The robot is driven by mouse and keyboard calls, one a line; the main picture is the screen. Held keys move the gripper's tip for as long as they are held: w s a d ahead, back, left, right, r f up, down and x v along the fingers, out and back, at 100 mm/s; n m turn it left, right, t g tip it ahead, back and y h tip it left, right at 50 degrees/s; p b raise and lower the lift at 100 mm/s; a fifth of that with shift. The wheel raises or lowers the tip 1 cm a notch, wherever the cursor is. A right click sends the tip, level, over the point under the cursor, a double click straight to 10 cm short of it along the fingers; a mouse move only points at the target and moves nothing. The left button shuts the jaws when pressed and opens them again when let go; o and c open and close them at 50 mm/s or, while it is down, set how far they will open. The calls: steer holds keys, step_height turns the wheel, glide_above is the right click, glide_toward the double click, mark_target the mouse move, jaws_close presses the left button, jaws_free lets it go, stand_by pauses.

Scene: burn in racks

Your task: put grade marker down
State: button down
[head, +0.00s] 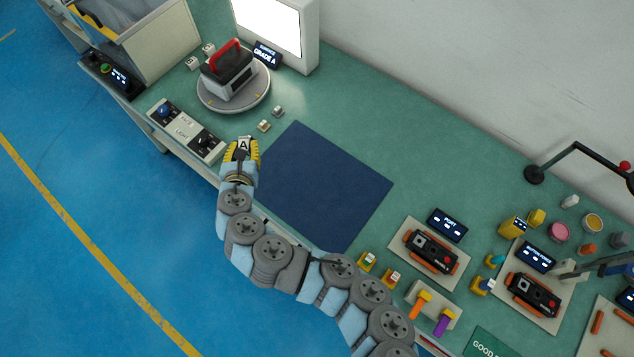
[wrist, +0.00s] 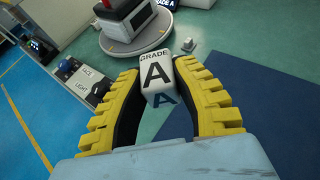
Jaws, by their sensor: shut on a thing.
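The grade marker (wrist: 157,72) is a small white block with a black letter A and the word GRADE on it. It sits between the yellow fingertips of my gripper (wrist: 160,82) in the wrist view. In the head view my gripper (head: 242,150) is shut on the marker (head: 244,144) near the front edge of the green bench, left of the dark blue mat (head: 325,185). Whether the marker touches the bench surface, I cannot tell.
A round turntable (head: 233,92) with a red-handled device (head: 229,66) stands behind my gripper. A GRADE A display (head: 266,54) and small blocks (head: 264,125) are near it. A switch panel (head: 186,130) lies to the left. The blue mat is bare.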

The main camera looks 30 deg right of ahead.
steer(key=s+d+f+m+g+h+b, duration=0.1)
steer(key=s+f+m+g+h, duration=0.25)
steer(key=s, duration=0.35)
steer(key=s+d+f+m+g+h, duration=0.1)
steer(key=s+f+m+g+h, duration=0.15)
steer(key=s+m, duration=0.3)
steer(key=b, duration=0.5)
glide_above(313, 185)
steer(key=a, duration=0.1)
steer(key=shift+n+g+h, duration=0.3)
steer(key=f, duration=0.8)
steer(key=shift+s+a, duration=0.1)
steer(key=shift+s, duration=0.15)
steer(key=shift+w+d+f, duration=0.2)
steer(key=shift+d+f, duration=0.4)
steer(key=shift+f, duration=0.15)
steer(key=shift+f+b, duration=0.3)
steer(key=shift+f, duration=1.15)
steer(key=shift+f, duration=0.1)
steer(key=c, duration=0.9)
jaws_free()
